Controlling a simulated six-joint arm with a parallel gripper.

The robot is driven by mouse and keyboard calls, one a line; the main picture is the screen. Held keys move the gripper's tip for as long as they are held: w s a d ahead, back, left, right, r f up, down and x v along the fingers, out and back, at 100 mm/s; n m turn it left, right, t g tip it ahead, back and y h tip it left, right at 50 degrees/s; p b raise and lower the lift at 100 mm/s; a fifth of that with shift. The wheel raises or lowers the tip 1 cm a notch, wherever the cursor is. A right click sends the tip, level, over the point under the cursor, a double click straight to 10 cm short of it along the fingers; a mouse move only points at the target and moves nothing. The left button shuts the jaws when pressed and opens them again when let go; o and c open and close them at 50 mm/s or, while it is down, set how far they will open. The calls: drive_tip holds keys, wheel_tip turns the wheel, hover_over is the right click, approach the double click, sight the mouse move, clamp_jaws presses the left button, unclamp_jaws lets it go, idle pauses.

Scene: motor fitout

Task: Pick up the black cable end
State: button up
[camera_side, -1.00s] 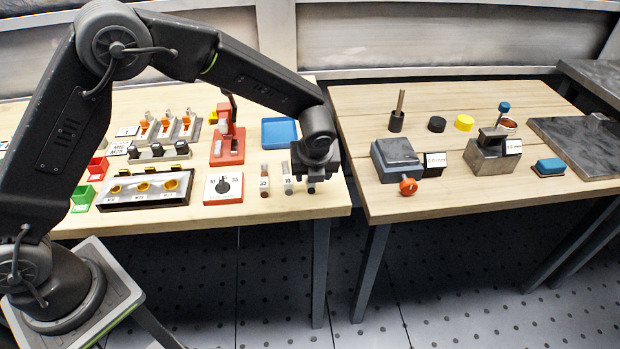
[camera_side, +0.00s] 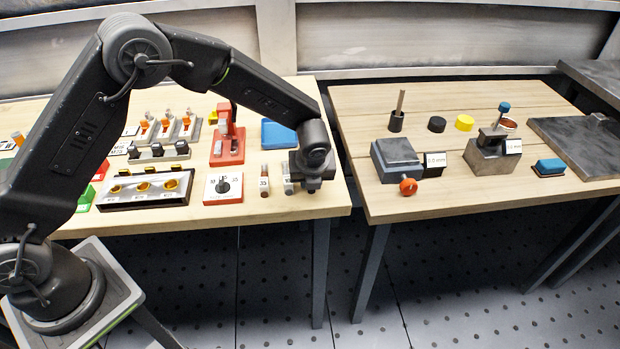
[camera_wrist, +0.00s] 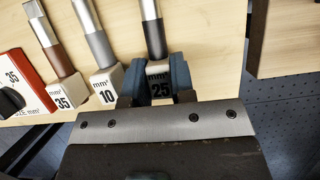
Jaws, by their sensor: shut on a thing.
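The black cable end (camera_wrist: 155,38) has a silver upper part and a black sleeve, and stands at a white block marked 25 mm² (camera_wrist: 161,86) in the wrist view. My gripper (camera_wrist: 157,72) has its two blue-grey fingers on either side of it, low down by the block, and is shut on it. In the side view my gripper (camera_side: 313,178) is low over the front right corner of the left table and hides the black cable end. Whether the cable end is clear of its block cannot be told.
A grey cable end (camera_wrist: 99,48) at a 10 mm² block stands just left, then a brown one (camera_wrist: 60,60) at 35 mm². A red-edged dial plate (camera_wrist: 20,85) lies further left. A blue tray (camera_side: 279,134) lies behind. A gap separates the second table (camera_side: 380,205).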

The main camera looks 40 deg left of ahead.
clamp_jaws()
drive_tip(key=shift+r, duration=0.1)
